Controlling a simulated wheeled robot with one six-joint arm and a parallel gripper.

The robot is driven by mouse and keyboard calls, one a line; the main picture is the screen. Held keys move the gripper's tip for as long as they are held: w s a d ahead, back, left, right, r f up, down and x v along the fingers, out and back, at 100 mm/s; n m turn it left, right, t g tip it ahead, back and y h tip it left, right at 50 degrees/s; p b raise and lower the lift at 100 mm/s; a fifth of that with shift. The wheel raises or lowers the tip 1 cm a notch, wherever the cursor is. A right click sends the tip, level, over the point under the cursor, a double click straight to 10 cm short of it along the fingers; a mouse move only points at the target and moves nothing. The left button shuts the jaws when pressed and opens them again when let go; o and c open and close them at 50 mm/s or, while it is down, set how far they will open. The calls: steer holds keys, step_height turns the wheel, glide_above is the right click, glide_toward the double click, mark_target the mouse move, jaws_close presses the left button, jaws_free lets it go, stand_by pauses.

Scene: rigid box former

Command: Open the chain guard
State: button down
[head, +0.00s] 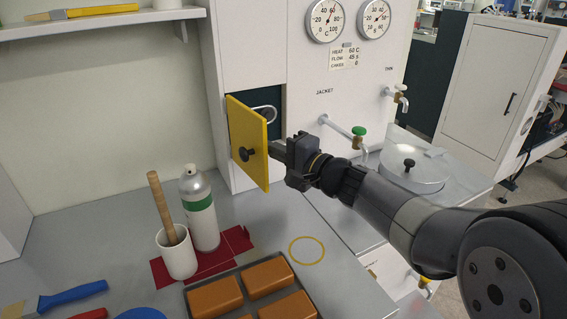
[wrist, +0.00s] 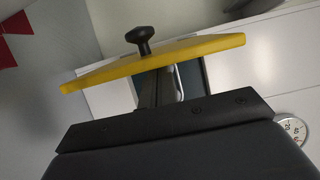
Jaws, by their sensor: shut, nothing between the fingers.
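The chain guard is a yellow panel (head: 247,142) with a black knob (head: 246,153) on its face. It stands swung out from a dark opening (head: 269,108) in the white cabinet, where a pale loop shows. My gripper (head: 276,148) is shut and empty, with its tips at the guard's inner side, by its right edge; I cannot tell whether they touch it. In the wrist view the yellow guard (wrist: 205,46) crosses above my shut fingers (wrist: 158,88), with the knob (wrist: 140,38) on its far side. The guard hides part of the opening.
A spray can (head: 199,208) and a white cup (head: 177,252) with a wooden handle stand on a red mat left of the guard. A tray of orange-brown blocks (head: 270,277) is in front. Taps (head: 358,140) and a round lid (head: 412,174) lie to the right.

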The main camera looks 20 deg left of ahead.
mark_target(245, 148)
steer(key=shift+s+a+b, duration=0.45)
steer(key=shift+s+b, duration=0.3)
steer(key=shift+b, duration=0.25)
steer(key=shift+s+a+b, duration=0.4)
steer(key=shift+s+b, duration=0.35)
steer(key=shift+b, duration=0.25)
